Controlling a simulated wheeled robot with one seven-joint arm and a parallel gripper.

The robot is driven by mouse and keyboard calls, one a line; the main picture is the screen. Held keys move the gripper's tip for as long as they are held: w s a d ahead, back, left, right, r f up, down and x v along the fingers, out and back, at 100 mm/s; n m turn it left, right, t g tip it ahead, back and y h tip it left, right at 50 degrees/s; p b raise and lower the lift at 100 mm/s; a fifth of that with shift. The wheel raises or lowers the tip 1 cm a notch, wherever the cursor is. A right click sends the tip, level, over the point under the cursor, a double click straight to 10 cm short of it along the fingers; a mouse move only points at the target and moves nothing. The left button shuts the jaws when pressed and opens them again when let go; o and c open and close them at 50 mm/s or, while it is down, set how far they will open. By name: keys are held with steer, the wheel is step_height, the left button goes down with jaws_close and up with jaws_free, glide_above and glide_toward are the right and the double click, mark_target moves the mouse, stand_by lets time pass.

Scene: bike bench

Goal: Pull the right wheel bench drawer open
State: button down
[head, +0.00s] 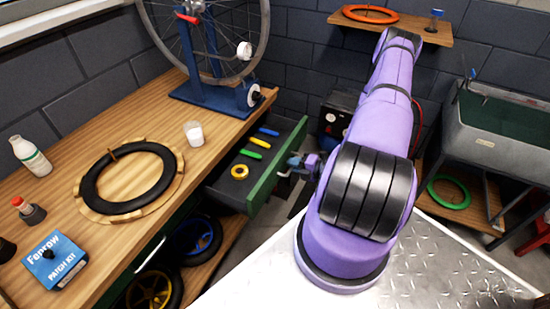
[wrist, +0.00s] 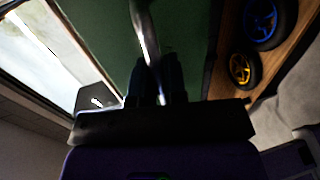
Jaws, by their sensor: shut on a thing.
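The right wheel bench drawer (head: 262,182) stands open under the right end of the wooden bench, its green front pulled out from the bench. Inside lie a blue and a green lever (head: 251,154) and a yellow ring (head: 240,171). My gripper (head: 292,167) is at the drawer's front, partly hidden by my purple arm. In the wrist view my gripper (wrist: 157,82) is shut on the silver bar handle (wrist: 146,32), against the green drawer front (wrist: 186,35).
The bench top (head: 115,135) holds a tyre on a round wooden stand (head: 172,189), a white cup (head: 194,133), a bottle, and a blue patch kit box (head: 55,262). A bike wheel on a blue stand (head: 215,98) is at the back. A grey sink (head: 500,125) stands right.

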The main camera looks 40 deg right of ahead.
steer(key=f+v, duration=0.1)
steer(key=v, duration=0.7)
steer(key=shift+s+f, duration=0.2)
steer(key=shift+f, duration=0.15)
steer(key=c, duration=1.2)
jaws_free()
steer(key=shift+d, duration=0.1)
steer(key=v, duration=1)
steer(key=shift+s, duration=0.35)
